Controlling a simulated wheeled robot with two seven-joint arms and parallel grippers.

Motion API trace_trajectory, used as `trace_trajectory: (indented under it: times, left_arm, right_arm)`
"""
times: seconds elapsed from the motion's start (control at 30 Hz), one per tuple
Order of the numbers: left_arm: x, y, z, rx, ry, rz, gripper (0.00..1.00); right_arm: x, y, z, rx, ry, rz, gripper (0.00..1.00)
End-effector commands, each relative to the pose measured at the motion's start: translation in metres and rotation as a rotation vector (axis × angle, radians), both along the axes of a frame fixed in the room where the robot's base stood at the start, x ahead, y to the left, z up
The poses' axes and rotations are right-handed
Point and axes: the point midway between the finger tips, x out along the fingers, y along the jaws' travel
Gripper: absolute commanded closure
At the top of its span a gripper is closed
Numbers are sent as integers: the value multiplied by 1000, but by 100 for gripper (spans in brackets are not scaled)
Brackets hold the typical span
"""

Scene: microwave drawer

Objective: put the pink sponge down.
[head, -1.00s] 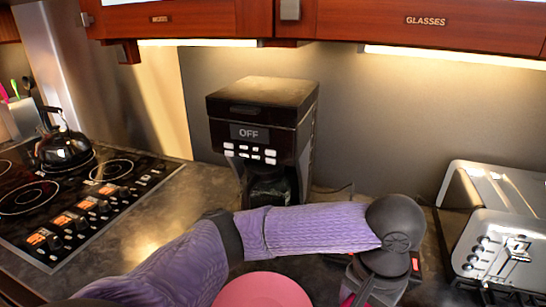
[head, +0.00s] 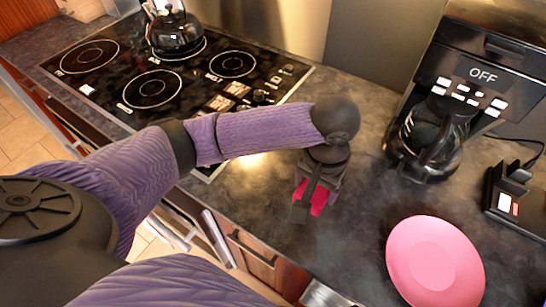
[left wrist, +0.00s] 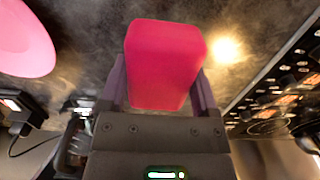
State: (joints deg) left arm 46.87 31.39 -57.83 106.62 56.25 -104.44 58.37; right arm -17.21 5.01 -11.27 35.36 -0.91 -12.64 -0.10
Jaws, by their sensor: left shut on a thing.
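The pink sponge (left wrist: 163,62) is a deep pink block between the two fingers of my left gripper in the left wrist view. In the head view my left gripper (head: 312,207) points down at the dark counter (head: 240,200), close to its front edge, left of the pink plate. It is shut on the sponge (head: 319,199), which shows only in part there; the gripper hides the rest. I cannot tell whether the sponge touches the counter. My right gripper is not in view.
A pink plate (head: 435,262) lies on the counter at the right. A coffee maker (head: 440,125) with a glass pot stands behind it. The black stove top (head: 150,85) with a kettle (head: 175,33) is at the left.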

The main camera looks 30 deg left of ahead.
Motion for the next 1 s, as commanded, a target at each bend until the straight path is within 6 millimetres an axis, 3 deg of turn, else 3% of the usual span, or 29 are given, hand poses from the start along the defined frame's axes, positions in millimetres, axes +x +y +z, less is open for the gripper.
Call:
trace_trajectory:
  times: [0.1,0.4,0.83,0.87,0.93,1.0]
  left_arm:
    - [-1,0,-30,1,5,-1,100]
    - [-1,0,-93,2,4,-1,100]
    - [-1,0,-102,1,1,-1,100]
    - [-1,0,-101,1,1,-1,15]
    - [-1,0,-101,1,0,-1,0]
    - [-1,0,-101,1,0,-1,0]
  right_arm:
    - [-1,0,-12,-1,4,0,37]
    - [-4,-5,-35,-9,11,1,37]
    - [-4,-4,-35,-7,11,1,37]
    - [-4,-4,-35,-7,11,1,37]
    - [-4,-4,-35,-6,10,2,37]
    - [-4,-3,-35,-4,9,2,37]
